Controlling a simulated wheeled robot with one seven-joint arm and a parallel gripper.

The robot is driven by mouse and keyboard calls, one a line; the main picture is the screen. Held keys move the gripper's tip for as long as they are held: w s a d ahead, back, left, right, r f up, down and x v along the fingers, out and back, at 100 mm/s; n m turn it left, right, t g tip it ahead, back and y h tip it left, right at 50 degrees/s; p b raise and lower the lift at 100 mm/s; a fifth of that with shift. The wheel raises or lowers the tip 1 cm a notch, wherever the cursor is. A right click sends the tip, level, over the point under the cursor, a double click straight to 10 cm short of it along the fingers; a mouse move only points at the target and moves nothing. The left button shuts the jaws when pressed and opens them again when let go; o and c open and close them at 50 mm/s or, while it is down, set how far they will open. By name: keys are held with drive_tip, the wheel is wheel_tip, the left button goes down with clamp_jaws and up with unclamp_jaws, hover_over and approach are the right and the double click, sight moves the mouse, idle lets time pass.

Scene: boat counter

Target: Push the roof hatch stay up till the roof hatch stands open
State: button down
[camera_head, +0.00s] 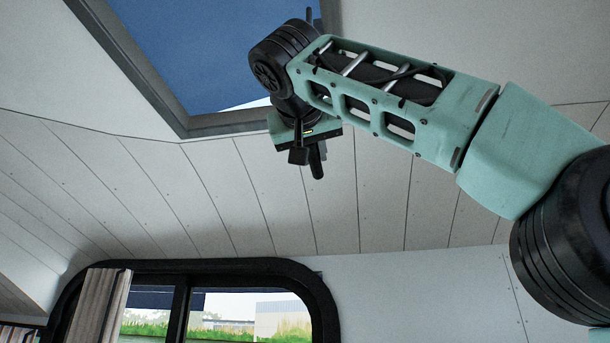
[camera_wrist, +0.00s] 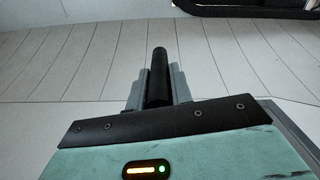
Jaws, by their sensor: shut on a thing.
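The roof hatch (camera_head: 205,45) shows in the head view at the upper left, as a grey frame around a blue area with a pale patch near its lower right corner. I cannot tell how far its panel stands open. My gripper (camera_head: 308,152) is just below the hatch's lower right corner. In the wrist view my gripper (camera_wrist: 157,88) is shut on a black rod, which I take for the roof hatch stay (camera_wrist: 158,70). The rod's end also sticks out below the gripper in the head view. Where the stay joins the hatch is hidden behind my arm.
The white planked ceiling (camera_head: 200,190) slopes around the hatch. A black-framed window (camera_head: 320,300) with a curtain (camera_head: 100,305) is in the wall below. My arm reaches in from the right. The space below the gripper is clear.

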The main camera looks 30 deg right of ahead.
wheel_tip(320, 180, up, 3)
drive_tip(key=shift+f+p, duration=0.2)
drive_tip(key=shift+p, duration=0.4)
drive_tip(key=c, duration=1.3)
unclamp_jaws()
drive_tip(key=shift+o, duration=0.2)
drive_tip(key=shift+s+a+f, duration=0.1)
drive_tip(key=b+v, duration=0.1)
drive_tip(key=v, duration=1.6)
